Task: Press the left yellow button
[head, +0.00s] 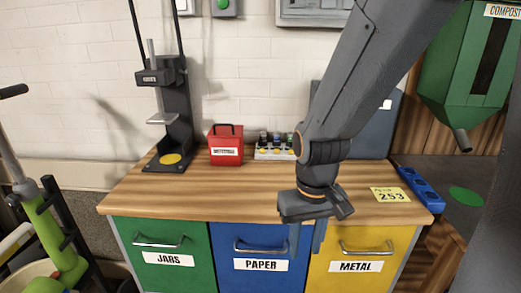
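A small pale unit (258,157) stands on the wooden counter against the back wall. Dark-topped bottles stand in it, with small yellow spots along its front that look like buttons. The leftmost yellow button (262,152) is tiny in this view, and my arm covers the unit's right end. My gripper (307,238) points down near the counter's front edge, in front of and to the right of the unit. Its two fingers are apart, with nothing visible between them. It is well clear of the button.
A red box (226,146) stands left of the unit. Further left is a black press (176,120) with a yellow disc (171,158) on its base. A yellow card (390,195) and blue strip (419,188) lie at right. The counter's middle (215,190) is clear.

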